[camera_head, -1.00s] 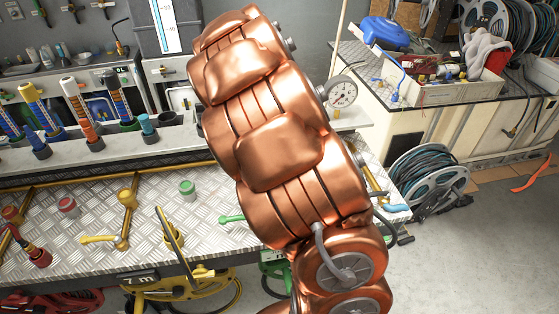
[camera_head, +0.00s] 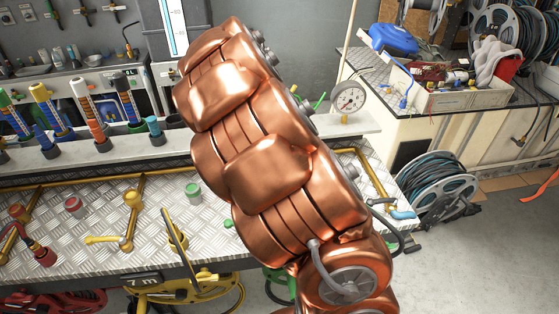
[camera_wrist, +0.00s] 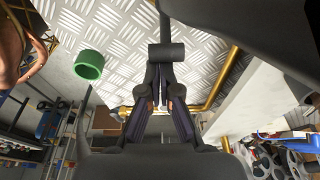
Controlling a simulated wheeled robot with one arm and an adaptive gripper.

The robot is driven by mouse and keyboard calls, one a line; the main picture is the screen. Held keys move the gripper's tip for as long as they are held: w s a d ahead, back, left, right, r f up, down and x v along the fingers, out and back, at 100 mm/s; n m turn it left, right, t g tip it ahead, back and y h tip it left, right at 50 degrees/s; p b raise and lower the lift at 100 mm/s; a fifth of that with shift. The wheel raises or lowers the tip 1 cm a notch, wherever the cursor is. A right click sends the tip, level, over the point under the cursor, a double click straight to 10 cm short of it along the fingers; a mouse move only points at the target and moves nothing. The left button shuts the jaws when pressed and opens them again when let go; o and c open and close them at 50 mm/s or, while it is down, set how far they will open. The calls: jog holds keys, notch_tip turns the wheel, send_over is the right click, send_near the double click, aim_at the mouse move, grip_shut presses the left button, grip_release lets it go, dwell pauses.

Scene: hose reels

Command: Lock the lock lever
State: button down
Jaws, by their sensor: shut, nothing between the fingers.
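My gripper (camera_wrist: 161,98) shows in the wrist view with its fingers closed together and nothing visibly held between them. A dark cylindrical piece (camera_wrist: 166,52) lies just beyond the fingertips; I cannot tell whether they touch it. In the head view my copper arm hides the gripper. No lever is clearly marked as the lock lever. A yellow lever (camera_head: 104,240) on a yellow pipe and a slanted yellow-and-black lever (camera_head: 175,236) stand at the left of the bench. The green lever beside my arm is almost entirely hidden. A light blue handle (camera_head: 403,214) is at the bench's right end.
Hose reels (camera_head: 437,185) stand at right, beside open floor.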

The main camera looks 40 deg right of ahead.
jog(key=s+p+v, duration=0.1)
jog(key=p+v, duration=0.1)
jog(key=v, duration=0.7)
jog(key=shift+w+r+p, duration=0.3)
jog(key=shift+w+r, duration=0.15)
jog(key=s+a+f+n+y, duration=0.1)
jog(key=s+a+f+n, duration=0.1)
jog(key=s+a+n, duration=0.7)
jog(key=s+a+f+n+y, duration=0.1)
jog(key=s+a+f+n, duration=0.1)
jog(key=s+a+n, duration=0.7)
jog(key=s+n, duration=0.5)
jog(key=s, duration=0.3)
jog(key=shift+g, duration=0.3)
jog(key=c, duration=1.9)
grip_release()
jog(key=shift+s, duration=0.1)
